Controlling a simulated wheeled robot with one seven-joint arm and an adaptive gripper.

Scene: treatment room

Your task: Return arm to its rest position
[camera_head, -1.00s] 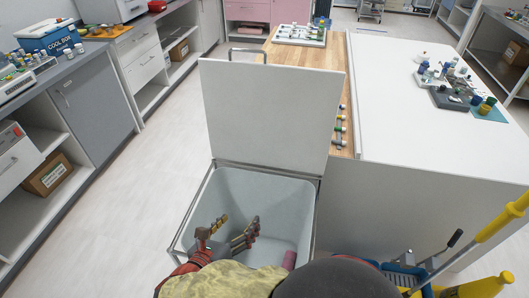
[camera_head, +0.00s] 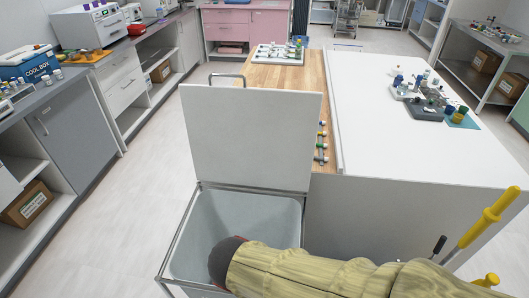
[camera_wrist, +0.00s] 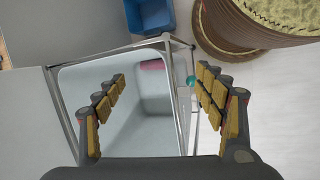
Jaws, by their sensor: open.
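My arm, in a ribbed yellowish sleeve, reaches from the lower right over the bin in the head view. My gripper is hidden behind the arm there. In the wrist view my gripper (camera_wrist: 160,110) is open and empty, with its padded fingers wide apart, pointing down above the bin. The grey bin (camera_head: 190,232) has its white lid (camera_head: 250,138) standing upright. In the wrist view the bin (camera_wrist: 115,140) lies below and between the fingers, and a pink-red item (camera_wrist: 152,65) is inside near its wall.
A white-topped table (camera_head: 400,135) with a wooden section stands beside the lid. A mop with a yellow handle (camera_head: 490,215) is at the right. A blue bucket (camera_wrist: 150,15) shows near the bin in the wrist view. Grey cabinets (camera_head: 75,130) line the left; the floor between is clear.

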